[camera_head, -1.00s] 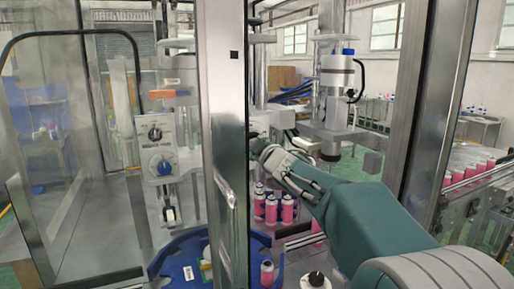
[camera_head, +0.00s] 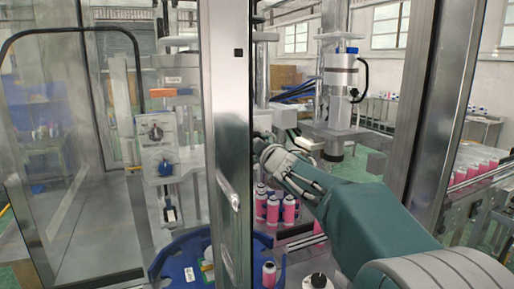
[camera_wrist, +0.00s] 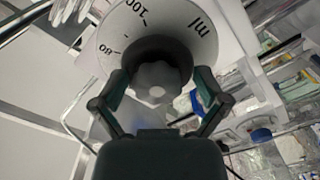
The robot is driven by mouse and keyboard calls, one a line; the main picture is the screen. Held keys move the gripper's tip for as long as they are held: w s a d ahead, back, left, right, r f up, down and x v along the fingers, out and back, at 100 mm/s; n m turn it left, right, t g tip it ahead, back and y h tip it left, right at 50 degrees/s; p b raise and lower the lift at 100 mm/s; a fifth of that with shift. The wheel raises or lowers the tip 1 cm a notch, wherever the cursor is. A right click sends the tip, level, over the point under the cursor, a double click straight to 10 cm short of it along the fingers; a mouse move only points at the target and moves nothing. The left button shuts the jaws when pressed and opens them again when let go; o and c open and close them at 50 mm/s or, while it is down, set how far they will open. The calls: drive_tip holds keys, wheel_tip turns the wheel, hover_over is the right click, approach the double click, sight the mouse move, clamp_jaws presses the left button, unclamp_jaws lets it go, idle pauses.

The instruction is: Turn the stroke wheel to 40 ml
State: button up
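The stroke wheel (camera_wrist: 156,52) fills the upper middle of the wrist view. It has a pale dial face with "100", "80" and "ml" in dark print, a dark round collar and a grey knob at its centre. My gripper (camera_wrist: 158,76) has one finger on each side of the dark collar, and both fingertips appear to touch it. In the head view my gripper (camera_head: 262,145) is behind the door post at the machine, and its fingertips and the wheel are hidden there. The 40 mark and any pointer cannot be made out.
A steel door post (camera_head: 226,120) stands close left of my gripper. A unit with a blue knob (camera_head: 165,168) hangs at the left. A white cylinder head (camera_head: 341,72) stands behind.

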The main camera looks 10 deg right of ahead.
drive_tip(key=s+d, duration=0.2)
drive_tip(key=s, duration=0.9)
drive_tip(key=shift+s+d, duration=0.15)
drive_tip(key=shift+s, duration=0.25)
